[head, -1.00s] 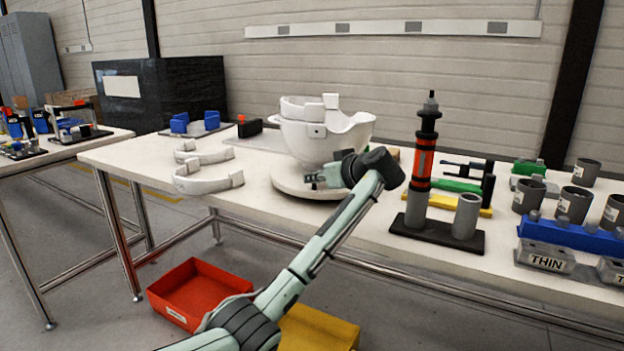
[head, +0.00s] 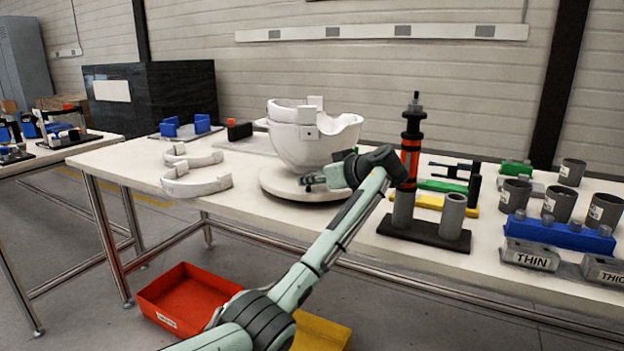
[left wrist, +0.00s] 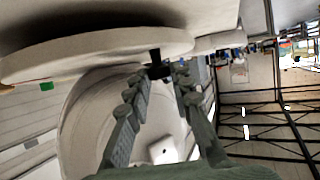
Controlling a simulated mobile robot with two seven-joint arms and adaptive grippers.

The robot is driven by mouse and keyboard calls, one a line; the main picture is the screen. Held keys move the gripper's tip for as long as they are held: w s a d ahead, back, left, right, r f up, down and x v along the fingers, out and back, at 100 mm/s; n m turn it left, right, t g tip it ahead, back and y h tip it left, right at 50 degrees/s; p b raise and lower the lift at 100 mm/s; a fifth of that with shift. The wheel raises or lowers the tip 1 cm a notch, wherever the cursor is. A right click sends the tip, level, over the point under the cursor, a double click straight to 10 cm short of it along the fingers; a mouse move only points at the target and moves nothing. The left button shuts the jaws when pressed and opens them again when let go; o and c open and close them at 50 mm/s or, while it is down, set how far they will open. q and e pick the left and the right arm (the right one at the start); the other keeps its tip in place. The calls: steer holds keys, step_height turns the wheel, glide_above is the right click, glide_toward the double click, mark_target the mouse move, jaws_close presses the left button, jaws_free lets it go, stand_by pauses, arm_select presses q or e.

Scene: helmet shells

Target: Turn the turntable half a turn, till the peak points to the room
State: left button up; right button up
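The turntable (head: 282,188) is a round white disc on the table, and its rim fills the upper part of the left wrist view (left wrist: 100,52). A white helmet shell (head: 300,150) sits on it, with a white band on its top. I cannot tell clearly which way the peak points. My left gripper (head: 308,182) is low at the turntable's front edge. In the left wrist view its two fingers (left wrist: 160,78) stand apart, with a small black peg (left wrist: 157,62) at the rim between or just beyond their tips. Contact is not clear. My right gripper is out of view.
A black stand with a black and orange tool (head: 411,135) and grey tubes (head: 453,216) is close right of my left arm. White curved bands (head: 197,182) lie left of the turntable. Grey cups and a blue rack (head: 562,232) stand farther right. A red bin (head: 180,295) is below the table.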

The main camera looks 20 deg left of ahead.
arm_select(q)
steer(key=o, duration=0.4)
steer(key=v, duration=1.2)
steer(key=shift+s+f, duration=0.1)
steer(key=shift+f, duration=0.05)
